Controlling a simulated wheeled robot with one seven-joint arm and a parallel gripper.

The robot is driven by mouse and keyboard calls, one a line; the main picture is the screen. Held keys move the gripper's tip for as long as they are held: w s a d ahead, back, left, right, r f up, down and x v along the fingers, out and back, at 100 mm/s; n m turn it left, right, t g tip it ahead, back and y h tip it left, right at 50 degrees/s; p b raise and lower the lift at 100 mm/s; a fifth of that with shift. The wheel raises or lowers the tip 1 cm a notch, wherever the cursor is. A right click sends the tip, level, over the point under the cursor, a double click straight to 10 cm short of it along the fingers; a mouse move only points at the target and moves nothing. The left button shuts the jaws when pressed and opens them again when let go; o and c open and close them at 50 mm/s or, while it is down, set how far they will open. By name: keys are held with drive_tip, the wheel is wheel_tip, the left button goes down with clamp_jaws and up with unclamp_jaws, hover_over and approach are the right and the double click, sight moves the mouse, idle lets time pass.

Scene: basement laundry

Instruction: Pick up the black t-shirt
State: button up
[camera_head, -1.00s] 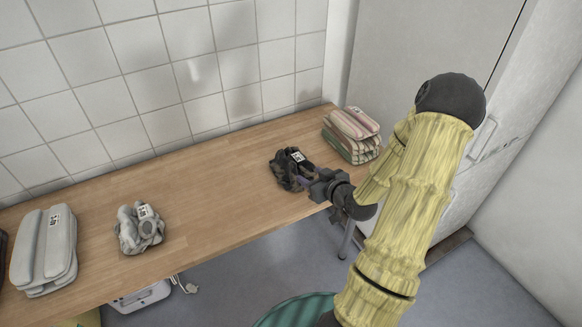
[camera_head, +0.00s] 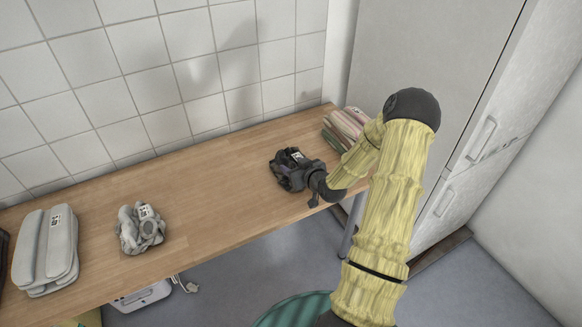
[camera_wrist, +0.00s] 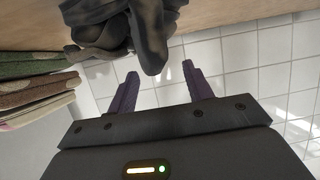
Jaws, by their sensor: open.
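The black t-shirt (camera_head: 287,158) lies crumpled on the wooden table, with a small white tag on top. My gripper (camera_head: 303,178) is at its near right side, and the dark gripper and dark cloth overlap there. In the wrist view the t-shirt (camera_wrist: 105,28) is at the top, and one fold hangs down to the gap between the fingertips. My gripper (camera_wrist: 160,70) is open there, its two purple fingers apart. I cannot tell whether the fingers touch the cloth.
Folded striped towels (camera_head: 343,128) stand just right of the t-shirt, partly behind my arm; the stack (camera_wrist: 35,90) also shows in the wrist view. A grey crumpled cloth (camera_head: 140,230) and a pale folded stack (camera_head: 45,250) lie left. The middle of the wooden table (camera_head: 215,190) is clear.

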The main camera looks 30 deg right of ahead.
sight(290, 162)
drive_tip(key=shift+p+x, duration=0.4)
drive_tip(key=shift+x, duration=2.2)
drive_tip(key=shift+d, duration=0.1)
clamp_jaws()
drive_tip(key=shift+r, duration=0.15)
wheel_tip(290, 162, up, 10)
drive_tip(key=shift+f, duration=0.1)
